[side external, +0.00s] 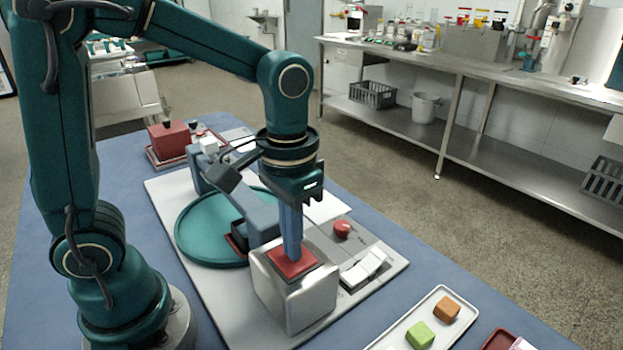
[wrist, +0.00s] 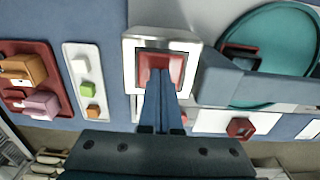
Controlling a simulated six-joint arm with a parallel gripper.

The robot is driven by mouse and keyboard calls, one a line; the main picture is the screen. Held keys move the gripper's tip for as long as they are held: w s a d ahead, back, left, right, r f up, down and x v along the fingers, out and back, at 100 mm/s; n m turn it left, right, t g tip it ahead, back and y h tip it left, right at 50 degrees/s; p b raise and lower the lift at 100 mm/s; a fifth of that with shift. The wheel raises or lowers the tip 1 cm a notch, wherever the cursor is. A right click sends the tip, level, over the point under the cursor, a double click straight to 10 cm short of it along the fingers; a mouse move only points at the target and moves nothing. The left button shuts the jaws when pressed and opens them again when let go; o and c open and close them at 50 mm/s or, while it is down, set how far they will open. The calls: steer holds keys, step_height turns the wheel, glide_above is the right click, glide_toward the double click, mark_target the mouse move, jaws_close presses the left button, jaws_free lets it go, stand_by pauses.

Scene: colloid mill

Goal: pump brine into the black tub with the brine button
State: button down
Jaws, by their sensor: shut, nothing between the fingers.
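My gripper (side external: 292,252) points straight down with its blue fingers together and nothing between them. Its tips are at the red square (side external: 284,266) in the top of a shiny metal box (side external: 296,298); I cannot tell whether they press on it. In the wrist view the fingers (wrist: 160,80) reach over the same red square (wrist: 149,62), partly covering it. A small black tub (side external: 236,240) with red showing at its rim sits on the teal round plate (side external: 192,250), partly hidden by the grey-blue spout arm (side external: 258,212). No label marks a brine button.
A red knob (side external: 342,228) and white rocker switches (side external: 364,270) stand on the pale base plate right of the box. A white tray (side external: 400,335) with green and orange cubes lies at front right. A red lidded box (side external: 170,140) stands behind.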

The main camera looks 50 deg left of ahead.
step_height(320, 180, up, 8)
steer(key=shift+f, duration=0.2)
stand_by(1.0)
steer(key=shift+r, duration=1.05)
stand_by(4.9)
